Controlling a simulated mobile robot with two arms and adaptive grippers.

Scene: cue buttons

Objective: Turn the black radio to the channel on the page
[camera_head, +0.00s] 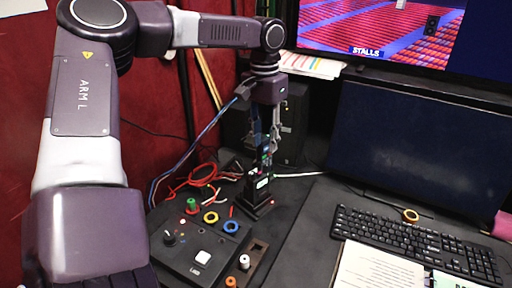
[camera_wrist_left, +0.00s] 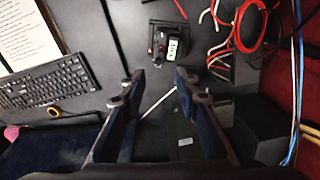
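The small black radio (camera_head: 257,189) stands upright on the dark desk, with a lit display too small to read surely. In the left wrist view the radio (camera_wrist_left: 168,42) lies ahead of the fingertips, near the top middle. My left gripper (camera_head: 267,150) points down above the radio. In the wrist view its two fingers (camera_wrist_left: 160,80) are apart with nothing between them. The printed page (camera_head: 372,268) lies at the bottom right, partly cut off; it also shows in the wrist view (camera_wrist_left: 27,35). Its text is too small to read. My right gripper is not in view.
A control panel (camera_head: 188,244) with knobs and colored rings stands left of the radio. Red cables (camera_head: 196,181) lie behind it. A keyboard (camera_head: 415,240) and a dark screen (camera_head: 425,145) stand to the right. Bare desk lies between the radio and the page.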

